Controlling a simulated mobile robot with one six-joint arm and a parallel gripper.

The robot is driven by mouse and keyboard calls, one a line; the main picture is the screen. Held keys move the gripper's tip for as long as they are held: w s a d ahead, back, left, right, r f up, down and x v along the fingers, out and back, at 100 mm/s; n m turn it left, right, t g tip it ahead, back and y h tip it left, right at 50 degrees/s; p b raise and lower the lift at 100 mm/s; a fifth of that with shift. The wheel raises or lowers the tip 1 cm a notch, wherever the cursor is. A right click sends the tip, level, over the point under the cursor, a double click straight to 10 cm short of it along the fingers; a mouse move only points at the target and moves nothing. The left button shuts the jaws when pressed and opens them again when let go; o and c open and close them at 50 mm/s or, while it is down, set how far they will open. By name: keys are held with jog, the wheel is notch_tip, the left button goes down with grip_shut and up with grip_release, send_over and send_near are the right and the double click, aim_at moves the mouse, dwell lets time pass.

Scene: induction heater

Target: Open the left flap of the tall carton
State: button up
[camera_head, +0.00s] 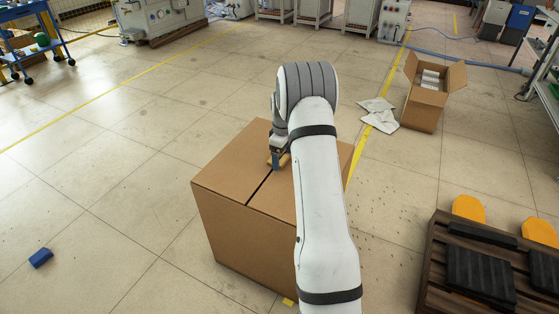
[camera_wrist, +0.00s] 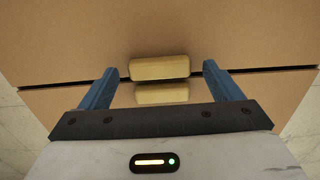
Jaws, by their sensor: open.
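The tall carton (camera_head: 232,232) stands on the floor, its two top flaps closed flat with a dark seam between them. The left flap (camera_head: 228,165) lies left of the seam in the head view. My gripper (camera_wrist: 160,75) is over the carton top, open, its blue fingers on either side of a pale wooden tab (camera_wrist: 160,67). A second pale tab (camera_wrist: 162,94) shows just below it, across the seam. The tabs lie between the fingers with gaps at both sides; contact does not show. My arm hides part of the right flap in the head view.
An open carton (camera_head: 424,108) with white items stands behind right, beside papers (camera_head: 379,115) on the floor. A dark pallet (camera_head: 440,262) with black and yellow blocks is at the right. A blue block (camera_head: 41,258) lies at left. The left floor is mostly clear.

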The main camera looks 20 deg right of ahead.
jog(key=shift+f, duration=0.45)
jog(key=shift+c, duration=0.4)
